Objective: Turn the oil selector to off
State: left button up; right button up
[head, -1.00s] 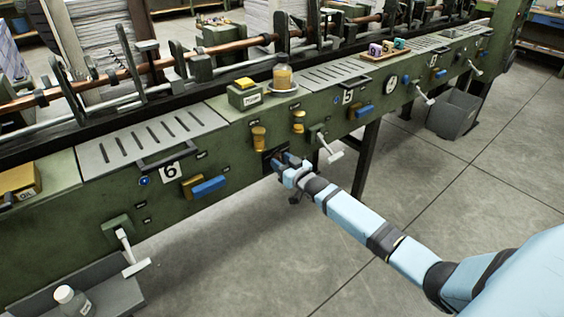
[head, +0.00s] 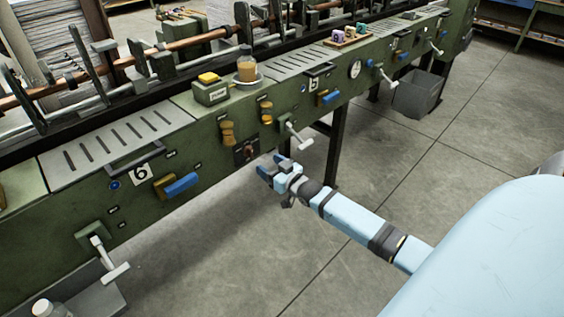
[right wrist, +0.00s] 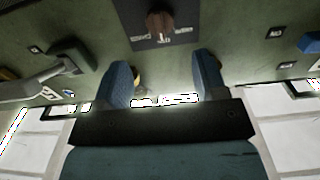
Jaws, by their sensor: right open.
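The oil selector (head: 247,150) is a small reddish-brown knob on a dark plate on the green machine front. It also shows at the top of the right wrist view (right wrist: 160,25), where the knob stands roughly upright on its plate. The small pale lettering near it is too small to read surely. My right gripper (head: 268,169) is open and empty, a little below and right of the selector in the head view and apart from it. Its two blue fingers (right wrist: 163,72) stand wide apart below the knob in the right wrist view. My left gripper is not in view.
Brass knobs (head: 228,133) and a white-handled lever (head: 297,135) flank the selector. A blue handle (head: 182,185) is farther left. A jar (head: 247,65) stands on the machine top. A grey bin (head: 417,93) is at the right. The floor before the machine is clear.

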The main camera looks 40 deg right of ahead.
jog(key=s, duration=0.5)
jog(key=shift+s+d+p, duration=0.2)
jog(key=shift+s+p, duration=0.1)
jog(key=shift+s, duration=0.05)
